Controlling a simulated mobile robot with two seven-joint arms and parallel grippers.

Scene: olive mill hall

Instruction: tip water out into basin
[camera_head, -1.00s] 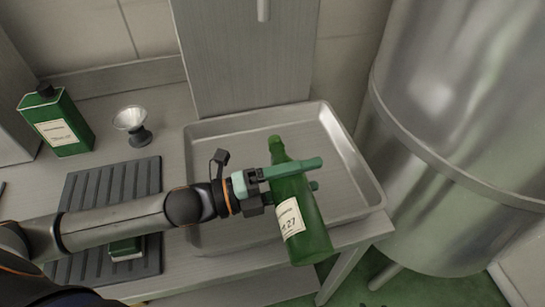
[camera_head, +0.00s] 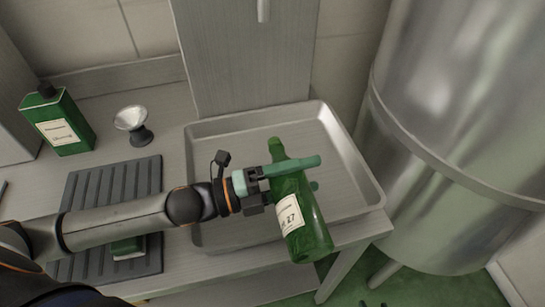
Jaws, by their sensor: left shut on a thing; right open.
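A green bottle (camera_head: 305,232) with a pale label is held by my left gripper (camera_head: 291,177) over the basin. My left gripper is shut around the upper part of the bottle. The bottle is tilted, with its neck toward the back and its base toward the front. The basin (camera_head: 365,182) is a shallow rectangular metal tray on the bench. Part of it is hidden behind my arm and the bottle. No water stream shows. My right gripper is not in view.
A green tin (camera_head: 58,122) and a small metal funnel-like cup (camera_head: 131,122) stand at the back left. A dark ribbed mat (camera_head: 85,190) lies left of the basin, with a small green object (camera_head: 128,247) on it. A large steel tank (camera_head: 450,130) stands at the right.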

